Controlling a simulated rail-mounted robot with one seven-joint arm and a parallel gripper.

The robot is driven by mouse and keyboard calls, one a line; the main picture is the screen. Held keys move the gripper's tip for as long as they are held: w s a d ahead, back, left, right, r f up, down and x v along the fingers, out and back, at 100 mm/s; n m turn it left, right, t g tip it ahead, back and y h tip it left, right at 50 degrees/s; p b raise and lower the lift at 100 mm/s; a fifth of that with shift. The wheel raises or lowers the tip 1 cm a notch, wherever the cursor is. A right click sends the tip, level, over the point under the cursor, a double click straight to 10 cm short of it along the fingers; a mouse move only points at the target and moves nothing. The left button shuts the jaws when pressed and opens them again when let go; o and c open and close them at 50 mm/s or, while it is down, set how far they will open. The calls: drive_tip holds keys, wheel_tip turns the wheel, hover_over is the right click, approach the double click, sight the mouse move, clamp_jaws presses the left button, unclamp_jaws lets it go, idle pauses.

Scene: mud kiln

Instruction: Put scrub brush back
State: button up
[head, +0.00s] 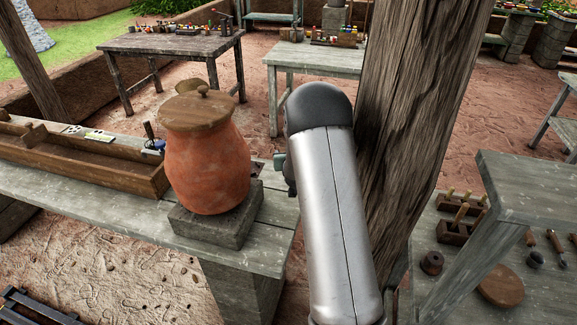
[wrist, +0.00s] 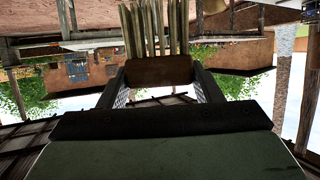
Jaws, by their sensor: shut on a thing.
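In the wrist view my gripper (wrist: 160,76) is shut on the scrub brush, with one dark finger on each side of it. The scrub brush (wrist: 158,70) shows as a brown wooden block with pale, thick bristles (wrist: 153,28) pointing to the top of the picture. The view around it is upside down, and the brush seems held up in the air. In the head view my arm hides the gripper and the brush. I cannot tell which spot is the brush's own place.
A clay jar (head: 208,165) with a wooden lid (head: 201,110) stands on a stone block (head: 215,222) on the grey bench (head: 120,205). A long wooden tray (head: 85,165) lies left of it. A thick wooden post (head: 420,110) rises close right of my arm. Tools lie on the right-hand bench (head: 450,265).

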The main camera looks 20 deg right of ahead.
wheel_tip(320, 180, down, 5)
drive_tip(key=shift+r+p, duration=0.15)
drive_tip(key=shift+p, duration=0.35)
drive_tip(key=shift+f+b, duration=0.25)
drive_tip(key=shift+b, duration=0.15)
drive_tip(key=o, duration=1.1)
drive_tip(key=shift+r, duration=0.1)
drive_tip(key=shift+r, duration=0.1)
